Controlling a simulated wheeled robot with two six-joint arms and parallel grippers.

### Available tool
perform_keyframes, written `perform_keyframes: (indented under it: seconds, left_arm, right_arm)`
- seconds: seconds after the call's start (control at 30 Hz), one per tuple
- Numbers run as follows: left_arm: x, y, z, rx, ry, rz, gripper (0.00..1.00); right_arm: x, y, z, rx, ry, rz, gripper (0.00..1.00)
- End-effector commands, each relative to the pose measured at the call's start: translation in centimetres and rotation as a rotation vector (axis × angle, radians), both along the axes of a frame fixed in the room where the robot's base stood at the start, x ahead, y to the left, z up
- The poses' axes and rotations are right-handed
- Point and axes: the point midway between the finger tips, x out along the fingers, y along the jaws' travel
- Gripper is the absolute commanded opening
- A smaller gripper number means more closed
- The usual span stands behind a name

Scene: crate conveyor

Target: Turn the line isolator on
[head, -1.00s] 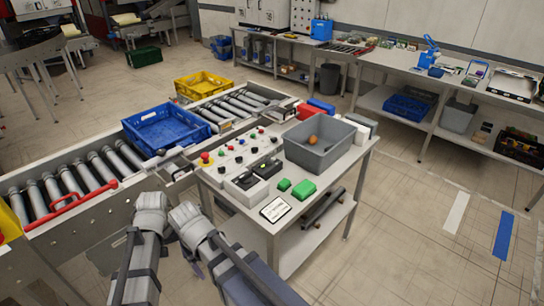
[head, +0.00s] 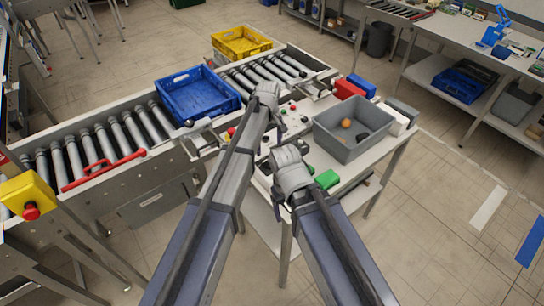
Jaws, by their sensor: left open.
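A yellow box with a red knob (head: 28,196) stands at the left edge beside the conveyor; I cannot tell for certain that it is the line isolator, nor how its knob is set. The control panel (head: 231,132) with small buttons lies on the table, largely hidden by my arms. My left gripper (head: 278,124) is open, over the panel's far part, and its fingertips are hard to make out. My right gripper (head: 282,192) is over the table's near side, beside a green block; its jaws are not clear.
A blue crate (head: 188,108) stands on the roller conveyor, with a red bar (head: 101,174) to its left. A yellow crate (head: 240,33) is behind. A grey bin (head: 343,150) with small round items is right of my grippers. A green block (head: 328,179) lies nearby. Floor at right is clear.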

Motion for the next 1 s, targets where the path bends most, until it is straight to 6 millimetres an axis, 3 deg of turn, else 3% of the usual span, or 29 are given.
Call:
perform_keyframes:
  seconds: [0.6, 1.0]
  left_arm:
    - [0.0, 0.0, -7.0, 0.000, 0.000, -0.002, 1.00]
    - [0.0, 0.0, -7.3, 0.000, 0.000, -0.002, 0.99]
  right_arm:
    - [0.0, 0.0, -7.0, -0.002, 0.001, 0.011, 0.78]
    - [0.0, 0.0, -7.3, -0.002, 0.000, 0.010, 0.78]
